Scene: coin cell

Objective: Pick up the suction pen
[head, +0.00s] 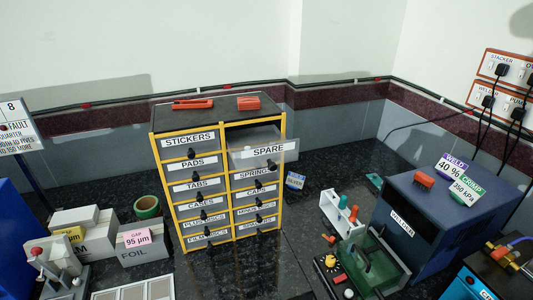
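I cannot tell for certain which thing is the suction pen. A white stand (331,208) right of the drawer cabinet holds slim upright tools. One has a teal top (343,201) and another has a red top (354,213). A red-tipped piece (328,239) shows low at the front of the stand. These are too small to identify surely. Neither of my grippers is in view.
The yellow-framed drawer cabinet (284,190) has its SPARE drawer (279,153) pulled open. A green machine (370,265) and blue WELDER box (402,223) stand at right. FOIL box (135,253) and tape roll (147,207) are left. Dark counter (275,272) is bare in front.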

